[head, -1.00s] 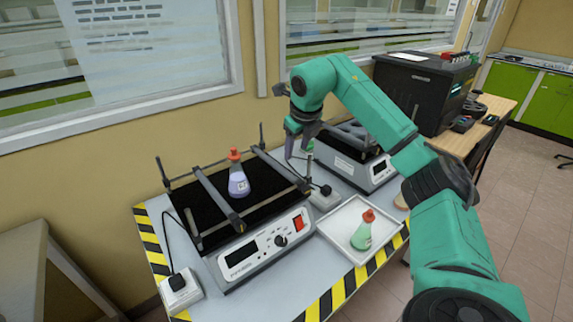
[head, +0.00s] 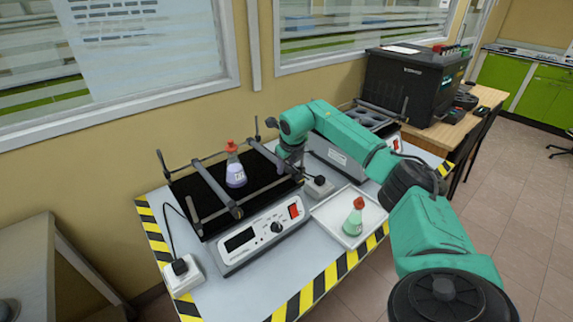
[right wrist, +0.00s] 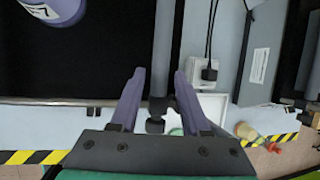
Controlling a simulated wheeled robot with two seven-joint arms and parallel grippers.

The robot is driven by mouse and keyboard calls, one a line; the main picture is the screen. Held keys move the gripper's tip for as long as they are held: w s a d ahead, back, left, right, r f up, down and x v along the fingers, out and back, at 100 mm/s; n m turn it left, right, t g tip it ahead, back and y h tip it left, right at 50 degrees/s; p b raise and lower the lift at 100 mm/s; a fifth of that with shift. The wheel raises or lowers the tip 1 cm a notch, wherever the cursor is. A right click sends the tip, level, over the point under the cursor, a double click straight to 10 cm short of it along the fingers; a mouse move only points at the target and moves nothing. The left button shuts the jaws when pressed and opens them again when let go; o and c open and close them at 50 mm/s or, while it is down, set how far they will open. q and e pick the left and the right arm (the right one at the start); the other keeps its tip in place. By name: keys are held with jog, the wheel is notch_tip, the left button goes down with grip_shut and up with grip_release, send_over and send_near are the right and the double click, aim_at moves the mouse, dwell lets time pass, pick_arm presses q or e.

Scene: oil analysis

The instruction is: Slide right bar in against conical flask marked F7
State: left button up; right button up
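The conical flask with purple liquid and a red cap (head: 235,168) stands upright on the black shaker platform (head: 207,206), between two bars. In the right wrist view its F7 label shows at the upper left (right wrist: 52,11). The right bar (head: 265,153) lies to the right of the flask, with a gap between them; it also runs down the right wrist view (right wrist: 164,50). My right gripper (right wrist: 158,78) is open, with one finger on each side of the bar near its knobbed end. In the head view its fingers are mostly hidden. My left gripper is not in view.
A white tray (head: 320,212) with a green-liquid flask (head: 353,217) sits to the right of the shaker. A second device (head: 335,155) stands behind my right arm. The left bar (head: 215,188) crosses the platform. A power socket (head: 320,188) is near the gripper.

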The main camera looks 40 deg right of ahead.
grip_shut()
jog(key=a, duration=0.7)
jog(key=a+p, duration=0.1)
jog(key=a, duration=0.5)
jog(key=shift+w+a, duration=0.2)
jog(key=shift+a, duration=0.2)
jog(key=shift+o, duration=1.9)
grip_release()
jog(key=shift+r, duration=0.1)
jog(key=b+v, duration=0.2)
jog(key=v, duration=1.2)
jog(key=shift+s+r, duration=0.2)
jog(key=shift+r, duration=0.05)
